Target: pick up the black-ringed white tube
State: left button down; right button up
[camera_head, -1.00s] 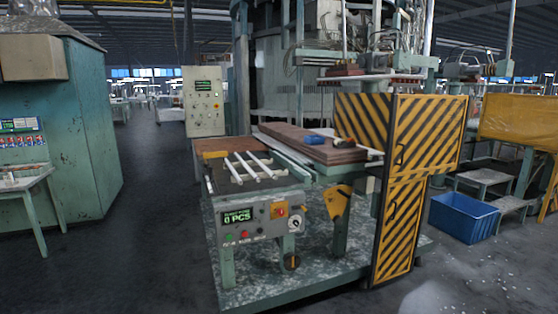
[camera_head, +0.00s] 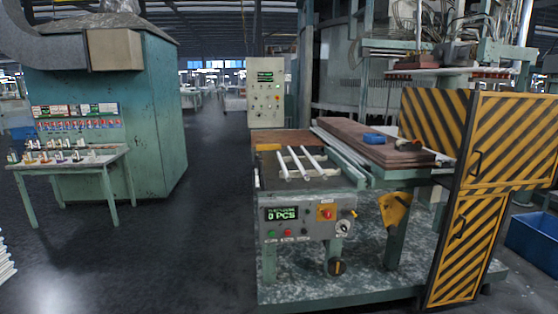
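Several white tubes lie side by side on the rack of the green machine (camera_head: 345,178) at centre right. One is the left tube (camera_head: 283,166), one the middle tube (camera_head: 299,163) and one the right tube (camera_head: 314,160). At this distance I cannot make out a black ring on any of them. Neither of my grippers is in view.
A side table (camera_head: 100,160) with small items stands at left before a teal cabinet (camera_head: 155,120). Yellow-black striped panels (camera_head: 470,220) flank the machine at right. A blue bin (camera_head: 533,236) sits at the right edge. The floor between side table and machine is clear.

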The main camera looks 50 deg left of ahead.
aim_at(322, 172)
jog(key=u, duration=1.35)
jog(key=i, duration=1)
